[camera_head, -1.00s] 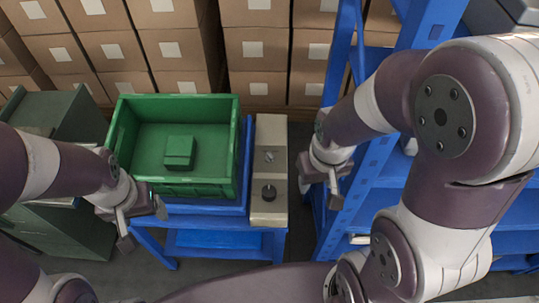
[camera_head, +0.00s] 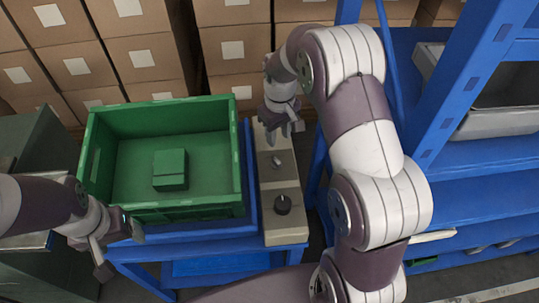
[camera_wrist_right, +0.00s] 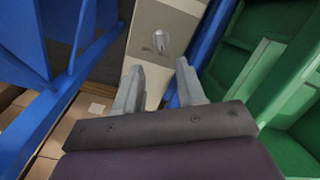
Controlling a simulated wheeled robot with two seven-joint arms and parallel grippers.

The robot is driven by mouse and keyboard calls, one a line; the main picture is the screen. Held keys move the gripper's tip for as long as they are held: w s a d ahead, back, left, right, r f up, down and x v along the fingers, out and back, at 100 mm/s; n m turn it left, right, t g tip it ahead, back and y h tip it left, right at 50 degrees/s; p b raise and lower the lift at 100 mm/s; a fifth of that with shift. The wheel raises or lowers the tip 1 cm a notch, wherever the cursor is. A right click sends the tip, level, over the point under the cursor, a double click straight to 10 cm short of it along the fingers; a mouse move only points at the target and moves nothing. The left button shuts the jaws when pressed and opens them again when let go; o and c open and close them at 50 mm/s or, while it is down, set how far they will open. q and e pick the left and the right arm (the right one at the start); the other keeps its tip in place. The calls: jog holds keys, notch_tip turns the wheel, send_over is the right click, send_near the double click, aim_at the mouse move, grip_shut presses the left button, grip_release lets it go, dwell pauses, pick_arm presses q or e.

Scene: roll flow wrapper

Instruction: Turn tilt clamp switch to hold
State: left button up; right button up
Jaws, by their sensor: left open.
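The beige control panel (camera_head: 290,225) stands to the right of the green crate. It carries a small silver switch (camera_head: 277,161) and, nearer to me, a black knob (camera_head: 283,204). I cannot read labels that tell which one is the tilt clamp switch. My right gripper (camera_head: 287,130) is over the far end of the panel, apart from the silver switch. In the right wrist view my right gripper (camera_wrist_right: 160,67) is open and empty, with the silver switch (camera_wrist_right: 159,40) ahead between its fingers. My left gripper (camera_head: 119,250) is open and empty by the crate's near left corner.
The green crate (camera_head: 195,210) on the blue stand holds a green block (camera_head: 170,169). Blue shelving (camera_head: 480,165) stands close on the right. Stacked cardboard boxes (camera_head: 145,60) fill the back. A dark green cabinet (camera_head: 30,150) is at the left.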

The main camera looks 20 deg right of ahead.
aim_at(277, 161)
jog(key=f, duration=1)
jog(key=shift+w+a, duration=0.15)
jog(key=shift+w, duration=0.05)
jog(key=shift+s+f, duration=0.1)
jog(key=shift+f, duration=0.35)
grip_shut()
